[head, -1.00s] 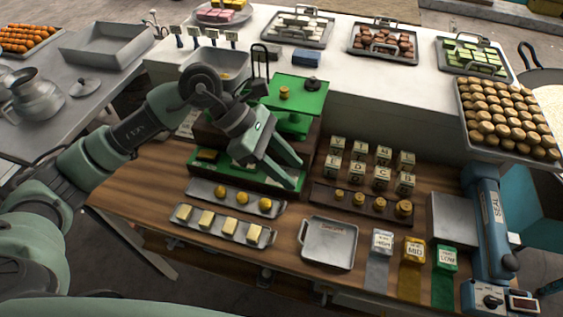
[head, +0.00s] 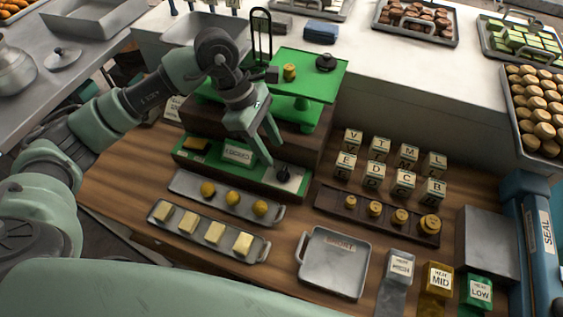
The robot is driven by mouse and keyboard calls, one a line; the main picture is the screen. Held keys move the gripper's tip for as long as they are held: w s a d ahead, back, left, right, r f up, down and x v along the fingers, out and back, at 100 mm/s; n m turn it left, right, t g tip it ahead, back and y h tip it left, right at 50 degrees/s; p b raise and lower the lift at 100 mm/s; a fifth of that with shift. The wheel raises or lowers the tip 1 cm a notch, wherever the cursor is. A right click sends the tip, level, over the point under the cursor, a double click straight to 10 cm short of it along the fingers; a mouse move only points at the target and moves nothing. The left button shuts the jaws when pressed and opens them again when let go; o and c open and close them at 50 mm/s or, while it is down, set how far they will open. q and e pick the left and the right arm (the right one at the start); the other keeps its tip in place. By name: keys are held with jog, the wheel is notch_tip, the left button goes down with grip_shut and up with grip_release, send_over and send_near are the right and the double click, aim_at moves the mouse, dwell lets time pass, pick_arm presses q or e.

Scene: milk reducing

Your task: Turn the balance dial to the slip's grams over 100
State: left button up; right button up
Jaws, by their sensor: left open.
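The green balance (head: 315,75) stands on a dark wooden block at the back of the bench, with a brass weight (head: 290,72) and a dark weight (head: 326,62) on its top plate. On its green base, a small black dial knob (head: 283,174) sits on a pale plate, near a sign reading LOCKED (head: 238,153). My left gripper (head: 273,153) is open, pointing down, with its fingertips just above and behind the knob; I cannot tell whether they touch it. A pale paper (head: 172,108), possibly the slip, shows partly behind my arm; its writing is unreadable. My right gripper is not in view.
Trays of yellow balls (head: 232,201) and pale blocks (head: 201,231) lie in front of the base. Lettered cubes (head: 390,165), a rack of brass weights (head: 376,213) and an empty grey tray (head: 335,263) are to the right. A tall black frame (head: 261,38) stands behind the gripper.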

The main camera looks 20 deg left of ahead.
aim_at(282, 170)
pick_arm(q)
jog(key=x, duration=0.2)
jog(key=p+x, duration=0.2)
jog(key=x, duration=0.1)
jog(key=shift+s+d+f, duration=0.25)
jog(key=shift+s, duration=0.05)
jog(key=shift+w+f, duration=0.1)
jog(key=shift+f, duration=0.25)
grip_shut()
